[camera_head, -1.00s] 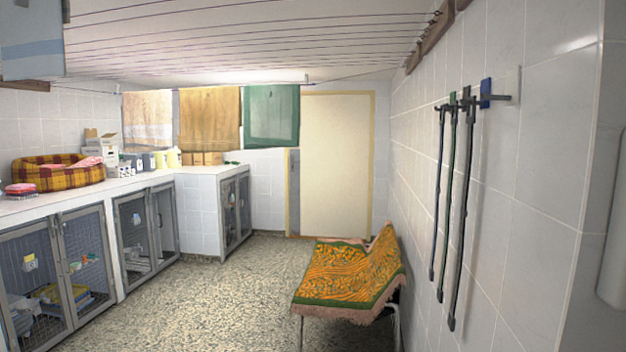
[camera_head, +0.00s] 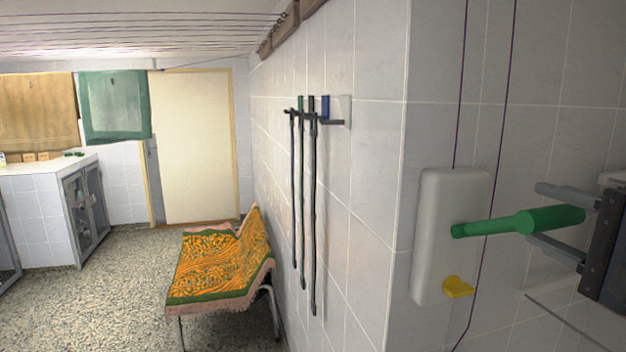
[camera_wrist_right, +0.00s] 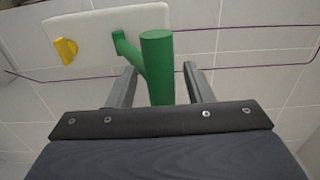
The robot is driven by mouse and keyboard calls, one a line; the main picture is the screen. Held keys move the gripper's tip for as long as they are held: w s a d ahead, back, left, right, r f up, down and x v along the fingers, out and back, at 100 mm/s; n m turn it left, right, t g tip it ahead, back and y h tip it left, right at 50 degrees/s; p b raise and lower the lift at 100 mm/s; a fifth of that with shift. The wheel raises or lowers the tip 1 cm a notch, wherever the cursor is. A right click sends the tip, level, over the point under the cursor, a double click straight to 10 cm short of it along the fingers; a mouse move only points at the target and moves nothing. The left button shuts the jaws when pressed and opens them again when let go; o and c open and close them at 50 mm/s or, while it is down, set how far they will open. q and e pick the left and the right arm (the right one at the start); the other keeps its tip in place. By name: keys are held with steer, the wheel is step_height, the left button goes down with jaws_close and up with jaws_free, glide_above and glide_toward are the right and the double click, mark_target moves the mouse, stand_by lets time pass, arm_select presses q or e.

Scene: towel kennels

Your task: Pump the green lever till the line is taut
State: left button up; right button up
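The green lever (camera_head: 520,220) sticks out to the right from a white wall box (camera_head: 445,225) and ends in a thick handle. It also shows in the right wrist view (camera_wrist_right: 158,65). My right gripper (camera_head: 562,220) is open at the handle's end, with one finger on each side. In the right wrist view a narrow gap shows between each finger and the handle. A thin purple line (camera_head: 462,85) runs straight up from the box. A second purple strand (camera_head: 506,90) passes behind the lever and bends near the bottom. My left gripper is not in view.
A yellow knob (camera_head: 457,287) sits low on the box. Several dark rods (camera_head: 315,220) hang on the side wall to the left. A bench with an orange patterned cover (camera_head: 215,265) stands along that wall. Towels (camera_head: 115,105) hang from ceiling lines at the back.

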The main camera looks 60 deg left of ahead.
steer(key=shift+r, duration=0.4)
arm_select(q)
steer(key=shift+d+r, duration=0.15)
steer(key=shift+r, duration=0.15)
arm_select(e)
steer(key=shift+r, duration=0.1)
steer(key=shift+s+d+b, duration=0.15)
steer(key=shift+d+b, duration=0.35)
steer(key=shift+b, duration=0.05)
arm_select(q)
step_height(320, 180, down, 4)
steer(key=b, duration=0.3)
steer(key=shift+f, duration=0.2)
arm_select(e)
steer(key=v, duration=0.7)
steer(key=shift+s+d, duration=0.15)
steer(key=shift+d, duration=0.1)
